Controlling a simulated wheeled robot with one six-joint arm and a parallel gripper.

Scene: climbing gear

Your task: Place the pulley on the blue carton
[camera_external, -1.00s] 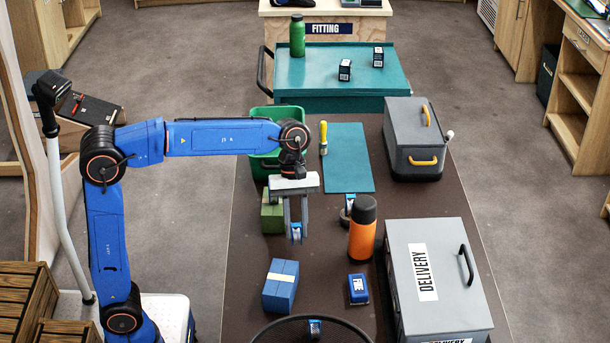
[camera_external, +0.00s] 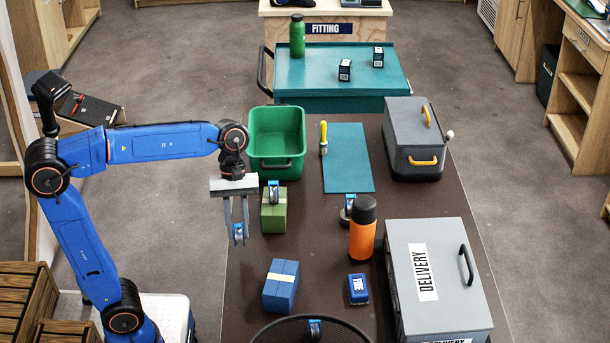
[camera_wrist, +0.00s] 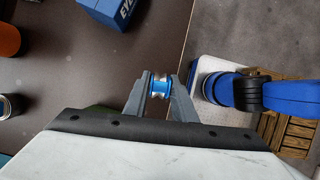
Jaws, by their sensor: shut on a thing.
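My gripper (camera_external: 238,232) is shut on a small blue and silver pulley (camera_external: 240,235), held in the air near the left edge of the dark table. The pulley also shows between the fingertips in the wrist view (camera_wrist: 160,88). The blue carton (camera_external: 279,289), with a pale tape strip, stands on the table to the right of and nearer the camera than my gripper. Part of a blue box with white lettering (camera_wrist: 108,12), apparently the carton, shows at the top of the wrist view.
A green carton (camera_external: 273,218) with a similar pulley (camera_external: 273,190) on it stands behind, before a green bin (camera_external: 277,165). An orange bottle (camera_external: 362,240), a small blue box (camera_external: 358,289) and a grey delivery box (camera_external: 445,275) stand right. A black round rim (camera_external: 270,326) is in front.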

